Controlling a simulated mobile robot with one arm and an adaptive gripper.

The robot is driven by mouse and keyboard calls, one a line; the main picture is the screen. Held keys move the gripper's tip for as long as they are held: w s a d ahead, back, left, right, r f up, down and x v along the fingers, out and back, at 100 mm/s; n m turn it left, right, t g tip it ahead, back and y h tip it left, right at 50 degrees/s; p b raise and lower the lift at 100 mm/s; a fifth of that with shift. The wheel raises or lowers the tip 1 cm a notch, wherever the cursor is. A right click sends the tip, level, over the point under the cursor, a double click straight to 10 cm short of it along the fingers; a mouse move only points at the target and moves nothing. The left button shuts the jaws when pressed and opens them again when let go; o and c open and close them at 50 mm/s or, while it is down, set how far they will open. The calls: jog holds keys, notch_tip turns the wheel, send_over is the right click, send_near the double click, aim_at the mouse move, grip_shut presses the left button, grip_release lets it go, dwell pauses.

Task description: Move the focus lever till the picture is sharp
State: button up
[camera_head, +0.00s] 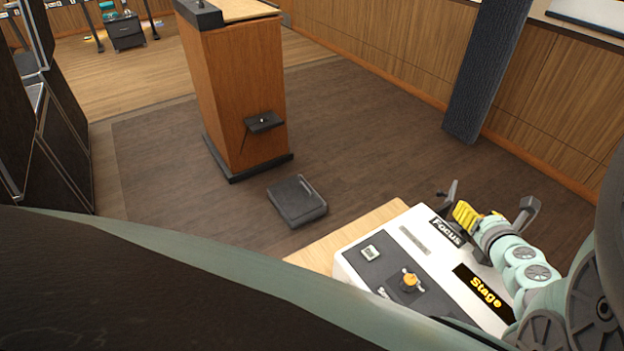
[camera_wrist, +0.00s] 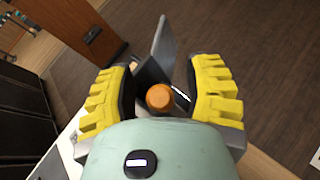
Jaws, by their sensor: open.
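A white console (camera_head: 429,239) stands at the lower right of the head view, with a black "Focus" label (camera_head: 446,231) at its far end. My gripper (camera_head: 470,213) is over that end, next to the label, and hides part of it. In the wrist view my gripper (camera_wrist: 160,84) is open, with its yellow fingers apart. An orange round knob (camera_wrist: 160,97) shows between them, apart from both; it looks like the top of the focus lever. The lever's shaft is not clear. No projected picture shows in either view, so its sharpness cannot be told.
An orange-topped joystick (camera_head: 410,281) and a "Stage" label (camera_head: 485,288) are on the near part of the console. A wooden lectern (camera_head: 232,85) and a dark floor box (camera_head: 297,202) stand beyond. Open dark floor (camera_head: 370,150) lies between them and the wall.

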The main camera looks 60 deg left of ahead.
grip_shut()
dwell(0.5)
jog(key=shift+r, duration=0.1)
dwell(0.4)
